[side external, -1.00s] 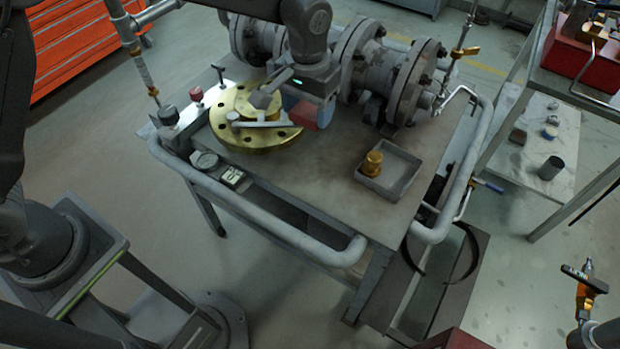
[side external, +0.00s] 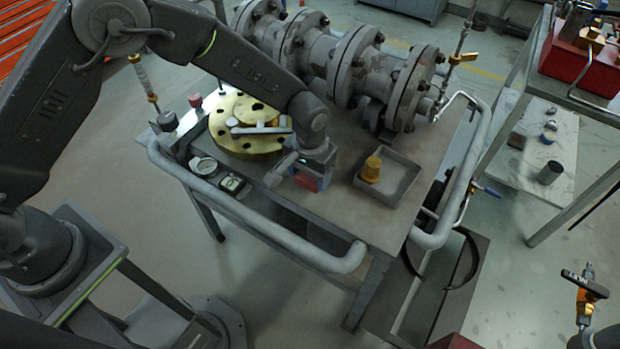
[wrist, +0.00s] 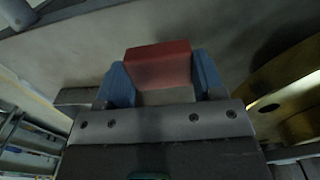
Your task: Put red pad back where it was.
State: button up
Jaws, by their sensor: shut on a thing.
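The red pad (wrist: 160,65) is a small block held between the two blue fingertips of my gripper (wrist: 160,88) in the wrist view. In the side view my gripper (side external: 312,180) is low over the grey table top, between the brass flange and the shallow tray. A bit of red (side external: 305,182) shows at the fingers there; most of the pad is hidden by the gripper. I cannot tell whether the pad touches the table.
A round brass flange (side external: 243,145) with a grey handle on it lies left of my gripper. A grey tray (side external: 410,190) with a brass fitting (side external: 371,169) stands to the right. A flanged pipe valve (side external: 345,62) runs along the back. A tubular rail (side external: 290,238) borders the front edge.

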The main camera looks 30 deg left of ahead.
aim_at(309, 176)
jog(key=shift+f, duration=1.1)
jog(key=shift+f, duration=0.1)
jog(key=o, duration=0.9)
notch_tip(309, 176, up, 12)
jog(key=shift+r, duration=0.25)
